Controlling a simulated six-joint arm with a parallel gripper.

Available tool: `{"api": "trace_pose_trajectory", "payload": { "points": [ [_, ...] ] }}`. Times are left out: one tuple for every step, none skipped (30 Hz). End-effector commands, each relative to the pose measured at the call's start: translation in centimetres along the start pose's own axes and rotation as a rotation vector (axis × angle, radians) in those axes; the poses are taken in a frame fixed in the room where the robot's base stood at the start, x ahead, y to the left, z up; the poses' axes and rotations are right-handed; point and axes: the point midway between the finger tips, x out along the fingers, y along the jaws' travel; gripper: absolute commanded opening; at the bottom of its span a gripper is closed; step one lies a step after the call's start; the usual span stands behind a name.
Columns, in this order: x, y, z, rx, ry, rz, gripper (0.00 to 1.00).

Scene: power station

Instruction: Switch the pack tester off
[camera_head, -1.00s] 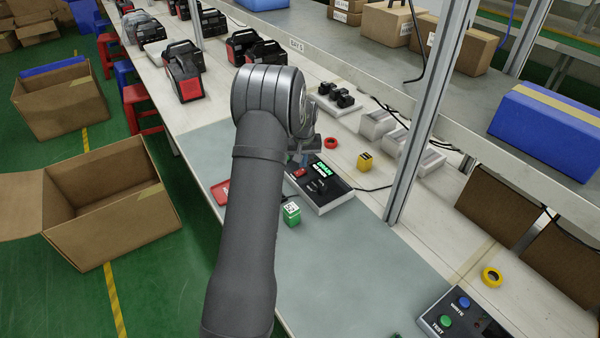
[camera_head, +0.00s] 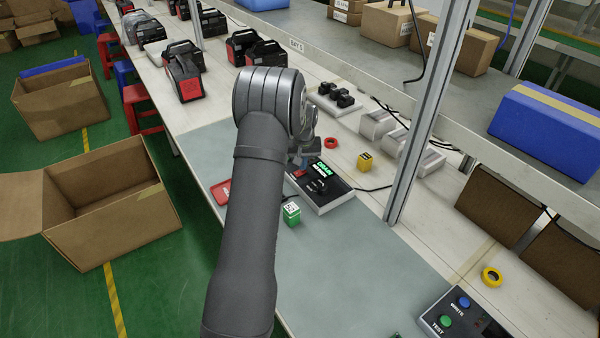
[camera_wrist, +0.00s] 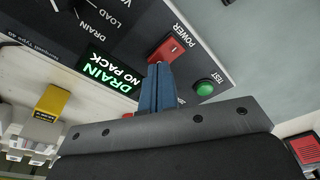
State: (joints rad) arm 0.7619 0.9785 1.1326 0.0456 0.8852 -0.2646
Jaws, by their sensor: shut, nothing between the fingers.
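The pack tester (camera_head: 335,200) is a dark-topped box on the bench in the head view. Its display (camera_wrist: 108,70) is lit and reads "DRAIN NO PACK" in the wrist view. A red rocker switch (camera_wrist: 171,48) labelled POWER sits beside a green TEST button (camera_wrist: 204,88). A dial labelled LOAD and DRAIN shows partly at the top left. My gripper (camera_wrist: 159,66) is shut and empty, its blue fingertips at the near end of the red switch. I cannot tell whether they touch it. In the head view my arm hides much of the gripper.
A green block (camera_head: 291,214) stands in front of the tester. A yellow block (camera_head: 365,162) and red tape roll (camera_head: 331,143) lie behind it. A metal post (camera_head: 420,130) rises to the right. Another button box (camera_head: 465,315) is at lower right. The grey mat (camera_head: 350,265) between is largely clear.

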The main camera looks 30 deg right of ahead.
Motion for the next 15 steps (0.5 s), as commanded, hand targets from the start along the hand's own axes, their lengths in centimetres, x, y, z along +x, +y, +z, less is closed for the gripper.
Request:
{"api": "trace_pose_trajectory", "payload": {
  "points": [
    [0.10, 0.00, 0.02, 0.000, 0.000, 0.000, 0.00],
    [0.14, 0.00, 0.03, 0.000, 0.000, 0.000, 0.00],
    [0.20, 0.00, 0.03, 0.000, 0.000, 0.000, 0.00],
    [0.24, 0.00, 0.04, 0.000, 0.000, 0.000, 0.00],
    [0.28, 0.00, 0.04, 0.000, 0.000, 0.000, 0.00],
    [0.34, 0.00, 0.05, 0.000, 0.000, 0.000, 0.00],
    [0.38, 0.00, 0.06, 0.000, 0.000, 0.000, 0.00],
    [0.43, 0.00, 0.06, 0.000, 0.000, 0.000, 0.00],
    [0.49, 0.00, 0.08, 0.000, 0.000, 0.000, 0.00],
    [0.54, -0.01, 0.09, 0.000, 0.000, 0.000, 0.00],
    [0.59, -0.01, 0.10, 0.000, 0.000, 0.000, 0.00],
    [0.59, -0.01, 0.10, 0.000, 0.000, 0.000, 0.00],
    [0.57, -0.01, 0.10, 0.000, 0.000, 0.000, 0.00],
    [0.52, -0.01, 0.09, 0.000, 0.000, 0.000, 0.00],
    [0.39, -0.01, 0.07, 0.000, 0.000, 0.000, 0.00]
  ]
}}
